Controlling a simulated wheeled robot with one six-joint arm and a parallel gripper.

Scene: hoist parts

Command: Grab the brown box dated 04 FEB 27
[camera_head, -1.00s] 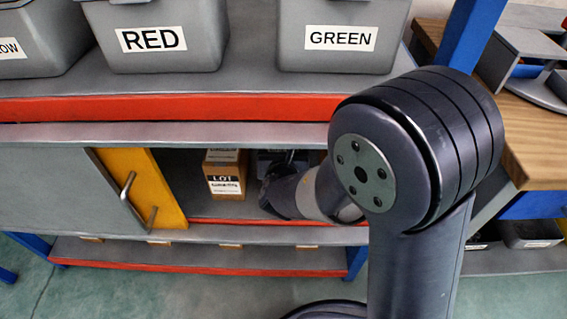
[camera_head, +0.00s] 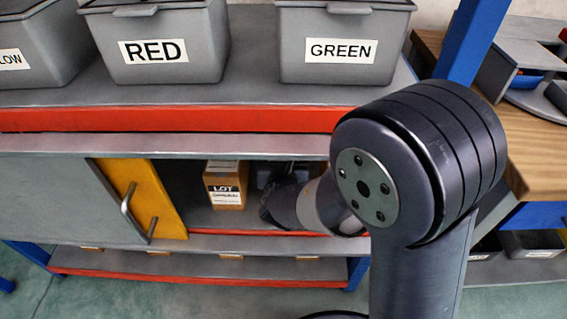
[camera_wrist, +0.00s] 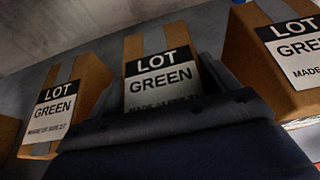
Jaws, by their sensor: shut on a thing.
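In the wrist view a brown box (camera_wrist: 155,47) with a "LOT GREEN" label is between the fingers of my gripper (camera_wrist: 165,85), which is shut on it. The lower part of its label is hidden by the gripper, so its date cannot be read. Another brown "LOT GREEN" box (camera_wrist: 72,90) stands to the left and a third box (camera_wrist: 270,70) to the right; their dates are too small or cut off. In the head view one brown box (camera_head: 226,188) shows in the cupboard, left of my wrist. My gripper is mostly hidden inside the cupboard there.
A yellow sliding door (camera_head: 145,200) with a handle stands left of the opening. Grey bins marked RED (camera_head: 155,50) and GREEN (camera_head: 342,49) sit on the shelf above. The red shelf edge (camera_head: 180,119) runs over the opening. A blue post (camera_head: 458,50) stands at right.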

